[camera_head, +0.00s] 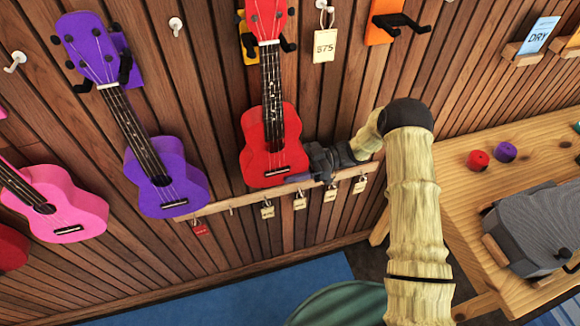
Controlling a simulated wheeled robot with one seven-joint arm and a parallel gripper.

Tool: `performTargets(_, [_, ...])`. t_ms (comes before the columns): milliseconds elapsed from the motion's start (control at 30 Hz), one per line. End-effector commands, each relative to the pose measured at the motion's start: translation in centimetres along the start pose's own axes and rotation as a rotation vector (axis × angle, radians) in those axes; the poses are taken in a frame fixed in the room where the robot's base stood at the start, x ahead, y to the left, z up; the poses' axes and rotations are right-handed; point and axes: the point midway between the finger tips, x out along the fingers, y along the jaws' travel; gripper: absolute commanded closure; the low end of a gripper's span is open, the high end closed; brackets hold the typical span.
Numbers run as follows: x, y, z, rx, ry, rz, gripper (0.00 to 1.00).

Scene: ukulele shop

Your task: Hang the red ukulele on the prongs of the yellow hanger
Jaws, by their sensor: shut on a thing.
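The red ukulele (283,155) is upright, close in front of the wooden wall, with its head at the top edge of the picture. My gripper (308,168) is at the lower right edge of its body and is shut on it; the fingertips are mostly hidden. The yellow hanger (242,32) is mostly hidden behind the ukulele's head. Its dark prongs (249,45) show on both sides of the neck, just below the head. I cannot tell whether the head rests on them.
A purple ukulele (170,180) hangs to the left, with a pink ukulele (62,205) beyond it. A wooden rail (235,200) with several hanging tags runs below the red ukulele. An orange hanger (380,22) is empty at right. A wooden table (455,185) stands at right.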

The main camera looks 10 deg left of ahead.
Motion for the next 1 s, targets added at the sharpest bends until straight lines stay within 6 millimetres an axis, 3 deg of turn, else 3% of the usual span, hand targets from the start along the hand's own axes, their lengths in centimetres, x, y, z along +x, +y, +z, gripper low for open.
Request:
performTargets(400, [0.0, 0.1, 1.7, -0.001, 0.002, 0.0, 1.0])
performTargets(767, [0.0, 0.1, 1.7, -0.001, 0.002, 0.0, 1.0])
performTargets(800, [0.0, 0.1, 1.7, -0.001, 0.002, 0.0, 0.41])
performTargets(900, [0.0, 0.1, 1.7, -0.001, 0.002, 0.0, 0.22])
performTargets(1000, [0.0, 0.1, 1.7, -0.001, 0.001, 0.0, 0.18])
